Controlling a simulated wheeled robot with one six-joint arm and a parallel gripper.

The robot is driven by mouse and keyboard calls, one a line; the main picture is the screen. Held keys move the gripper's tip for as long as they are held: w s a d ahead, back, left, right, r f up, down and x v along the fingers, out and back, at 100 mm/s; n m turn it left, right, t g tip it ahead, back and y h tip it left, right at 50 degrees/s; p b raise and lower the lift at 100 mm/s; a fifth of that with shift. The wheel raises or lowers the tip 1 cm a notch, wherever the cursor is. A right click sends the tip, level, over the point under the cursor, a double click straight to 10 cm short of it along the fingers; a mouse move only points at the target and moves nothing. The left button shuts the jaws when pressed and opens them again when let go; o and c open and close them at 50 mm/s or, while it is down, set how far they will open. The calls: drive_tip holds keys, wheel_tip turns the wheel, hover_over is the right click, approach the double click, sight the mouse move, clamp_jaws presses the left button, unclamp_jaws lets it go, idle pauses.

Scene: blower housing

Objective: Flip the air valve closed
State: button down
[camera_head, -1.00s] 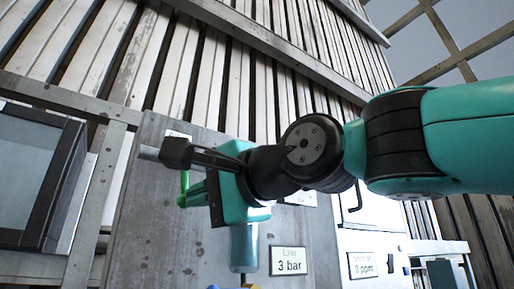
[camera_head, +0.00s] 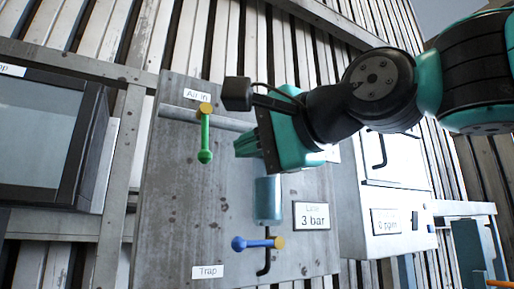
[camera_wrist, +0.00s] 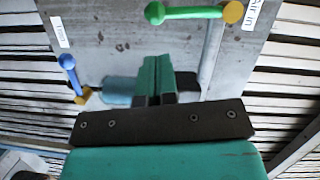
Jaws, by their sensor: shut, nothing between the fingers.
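The air valve's green lever (camera_head: 205,140) hangs straight down from its yellow hub (camera_head: 205,109), below the "Air in" label (camera_head: 197,95) and across the horizontal grey pipe (camera_head: 232,122). In the wrist view the green lever (camera_wrist: 190,12) runs sideways at the top, crosswise to the pipe. My gripper (camera_head: 242,147) is to the right of the lever, apart from it. Its fingers (camera_wrist: 157,75) are together and empty in the wrist view. The whole lever is visible in both current views.
A blue lever (camera_head: 256,243) by the "Trap" label (camera_head: 208,271) points left from its yellow hub. A teal cylinder (camera_head: 268,200) sits beneath my gripper. A "3 bar" sign (camera_head: 312,215) and a white cabinet (camera_head: 385,190) stand right. A dark-framed window (camera_head: 48,135) is left.

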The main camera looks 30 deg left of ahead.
drive_tip(key=b+v, duration=0.4)
drive_tip(key=v, duration=0.6)
drive_tip(key=w+d+f+n+h+b, duration=0.1)
drive_tip(key=w+d+f+h, duration=0.15)
drive_tip(key=f, duration=0.65)
drive_tip(key=w+d+f+n+h, duration=0.1)
drive_tip(key=d+f+h, duration=0.25)
drive_tip(key=f, duration=0.65)
drive_tip(key=w+d+f+n+h+b, duration=0.15)
drive_tip(key=d+f, duration=0.25)
drive_tip(key=f, duration=0.5)
drive_tip(key=s+d+f+n+g+h, duration=0.2)
drive_tip(key=s+d+f, duration=0.3)
drive_tip(key=f, duration=0.5)
drive_tip(key=s+d+f+n+g+h, duration=0.2)
drive_tip(key=s+d+f, duration=0.4)
drive_tip(key=f, duration=0.5)
drive_tip(key=d+g, duration=0.1)
drive_tip(key=d, duration=0.1)
drive_tip(key=shift+d+f+n+h+b, duration=0.25)
drive_tip(key=shift+d+n+h+b, duration=0.05)
drive_tip(key=shift+n+h+b, duration=0.1)
drive_tip(key=shift+s+a, duration=0.1)
drive_tip(key=shift+a, duration=0.05)
